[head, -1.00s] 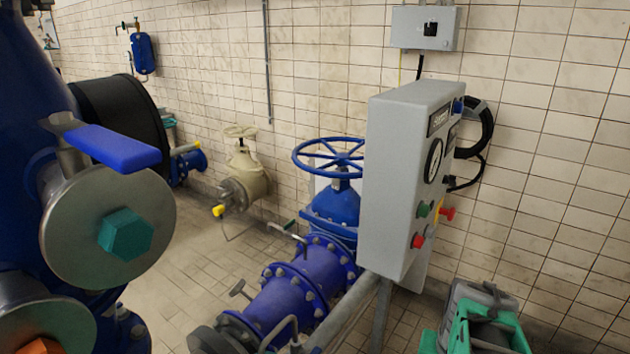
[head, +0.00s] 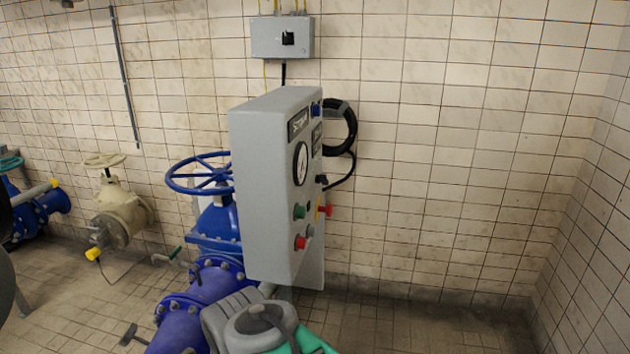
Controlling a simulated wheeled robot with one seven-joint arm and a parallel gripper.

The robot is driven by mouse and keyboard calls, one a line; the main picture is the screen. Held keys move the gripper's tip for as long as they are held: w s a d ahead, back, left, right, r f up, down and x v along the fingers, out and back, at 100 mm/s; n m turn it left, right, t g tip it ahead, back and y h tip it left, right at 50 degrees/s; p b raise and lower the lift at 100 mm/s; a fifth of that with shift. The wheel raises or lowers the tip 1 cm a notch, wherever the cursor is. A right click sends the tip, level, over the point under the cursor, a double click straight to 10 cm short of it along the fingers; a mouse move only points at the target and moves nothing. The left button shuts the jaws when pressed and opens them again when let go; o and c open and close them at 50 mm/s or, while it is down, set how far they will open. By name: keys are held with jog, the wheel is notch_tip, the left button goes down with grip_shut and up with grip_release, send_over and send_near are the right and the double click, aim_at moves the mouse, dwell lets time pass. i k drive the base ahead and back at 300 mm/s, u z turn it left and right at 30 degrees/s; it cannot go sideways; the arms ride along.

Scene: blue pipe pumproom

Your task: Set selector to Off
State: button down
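A grey control panel (head: 262,185) stands right of the blue handwheel valve, its front seen at a steep angle. The front carries dark label plates, a round white gauge (head: 301,163), a green button (head: 299,212), a red button (head: 300,243) and a small grey knob (head: 310,230). A blue part (head: 316,108) sits at its upper edge, and a black part (head: 321,180) and red part (head: 327,210) stick out lower. A grey wall box (head: 265,38) has a black switch (head: 288,38). I cannot tell which is the selector or its setting. My gripper is not recognisable in view.
A blue handwheel (head: 200,174) and pipe (head: 195,305) stand left of the panel. A cream valve (head: 122,212) is farther left. A black cable coil (head: 345,130) hangs behind the panel. Floor at right is clear. A grey and teal object (head: 255,322) fills the bottom centre.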

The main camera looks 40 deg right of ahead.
aim_at(321, 178)
jog(key=u, duration=2.75)
jog(key=k, duration=2.35)
jog(key=z, duration=0.95)
